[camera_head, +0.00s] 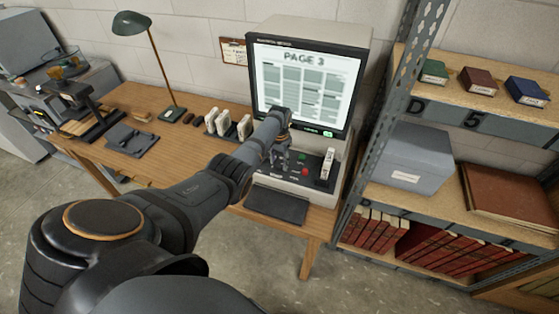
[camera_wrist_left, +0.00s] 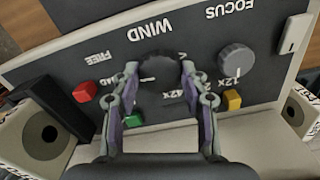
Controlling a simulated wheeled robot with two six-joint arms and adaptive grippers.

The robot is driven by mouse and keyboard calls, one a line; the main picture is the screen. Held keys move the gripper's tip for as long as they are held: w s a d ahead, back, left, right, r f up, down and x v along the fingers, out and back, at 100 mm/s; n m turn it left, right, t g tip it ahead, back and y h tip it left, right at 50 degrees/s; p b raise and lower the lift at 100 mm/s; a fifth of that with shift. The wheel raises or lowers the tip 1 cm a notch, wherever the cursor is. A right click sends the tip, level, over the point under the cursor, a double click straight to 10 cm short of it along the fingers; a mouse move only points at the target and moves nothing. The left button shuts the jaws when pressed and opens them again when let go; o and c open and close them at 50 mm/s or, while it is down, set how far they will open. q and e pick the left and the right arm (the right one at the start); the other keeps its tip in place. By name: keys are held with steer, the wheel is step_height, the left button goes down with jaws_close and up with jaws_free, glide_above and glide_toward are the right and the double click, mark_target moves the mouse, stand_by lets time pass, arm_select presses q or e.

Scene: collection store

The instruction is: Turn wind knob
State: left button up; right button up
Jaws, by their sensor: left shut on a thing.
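The microfilm reader (camera_head: 335,150) stands on the wooden desk, its lit screen (camera_head: 305,85) reading "PAGE 3". In the left wrist view the dark round wind knob (camera_wrist_left: 160,67) sits on the black control panel under the upside-down word "WIND". My left gripper (camera_head: 280,157) reaches down to the panel in front of the screen. In the left wrist view its two fingers (camera_wrist_left: 160,78) stand on either side of the wind knob and are shut on it. In the head view the knob is hidden by my gripper. My right gripper is not in view.
A grey focus knob (camera_wrist_left: 236,60) and red, green and yellow buttons lie close to the fingers. Film reels (camera_wrist_left: 42,136) flank the panel. A green lamp (camera_head: 132,24) and white boxes (camera_head: 226,124) stand left on the desk. Metal shelving (camera_head: 382,130) rises close on the right.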

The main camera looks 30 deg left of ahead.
arm_select(q)
steer(key=m, duration=0.4)
steer(key=shift+m, duration=0.3)
steer(key=m, duration=0.3)
steer(key=shift+m, duration=0.4)
steer(key=m, duration=0.4)
steer(key=shift+w+m, duration=0.1)
steer(key=shift+m, duration=2)
steer(key=o, duration=1.1)
steer(key=shift+o, duration=0.2)
